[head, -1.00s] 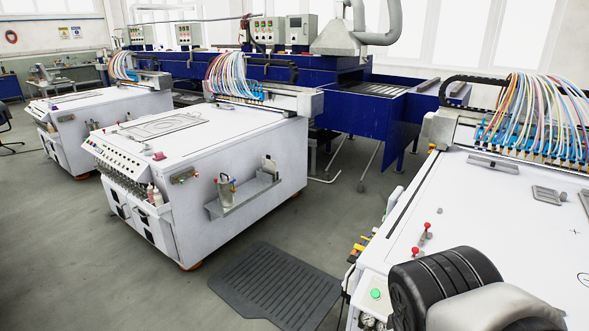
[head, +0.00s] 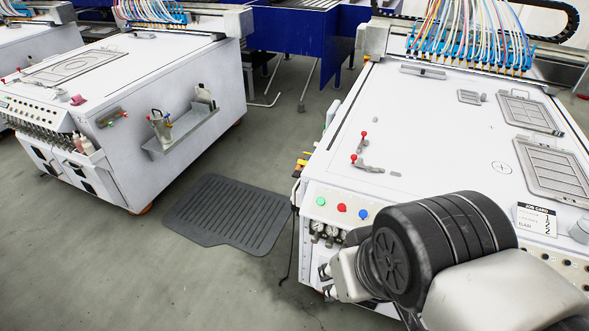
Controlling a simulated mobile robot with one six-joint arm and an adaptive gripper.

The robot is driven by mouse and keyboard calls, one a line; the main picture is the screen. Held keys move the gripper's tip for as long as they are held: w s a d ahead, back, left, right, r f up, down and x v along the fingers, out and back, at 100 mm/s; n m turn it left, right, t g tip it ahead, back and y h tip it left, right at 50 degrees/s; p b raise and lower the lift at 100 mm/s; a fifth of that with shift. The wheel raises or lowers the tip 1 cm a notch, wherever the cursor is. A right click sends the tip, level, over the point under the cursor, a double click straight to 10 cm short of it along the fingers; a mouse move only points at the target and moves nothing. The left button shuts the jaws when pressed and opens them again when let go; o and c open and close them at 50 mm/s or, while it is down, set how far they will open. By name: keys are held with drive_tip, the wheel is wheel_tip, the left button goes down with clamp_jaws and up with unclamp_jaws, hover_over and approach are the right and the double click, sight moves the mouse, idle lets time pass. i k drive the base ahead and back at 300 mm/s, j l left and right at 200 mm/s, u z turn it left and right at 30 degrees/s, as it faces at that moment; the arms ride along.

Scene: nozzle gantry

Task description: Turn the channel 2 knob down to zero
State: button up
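The near machine (head: 430,130) stands at the right with a white top and a sloped front panel. A few dark round controls (head: 567,263) show on that panel at the right edge. Their labels are too small to read, so I cannot tell which, if any, is the channel 2 knob. The middle of the panel is hidden behind my arm. Small round gauges (head: 318,228) sit at the panel's left end, below green, red and blue buttons (head: 341,207). My arm crosses the lower right. I cannot make out my gripper's fingertips.
A job card (head: 537,218) stands near the front edge of the near machine. Framed grey plates (head: 552,170) and red-tipped levers (head: 361,150) are on its top. Another white machine (head: 200,75) stands left. A dark ribbed mat (head: 228,215) lies on open grey floor between them.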

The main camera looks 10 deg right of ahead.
sight(329, 244)
drive_tip(key=l+z, duration=0.15)
drive_tip(key=z, duration=1.55)
drive_tip(key=u, duration=1.35)
drive_tip(key=i+l+u, duration=0.35)
drive_tip(key=l, duration=0.15)
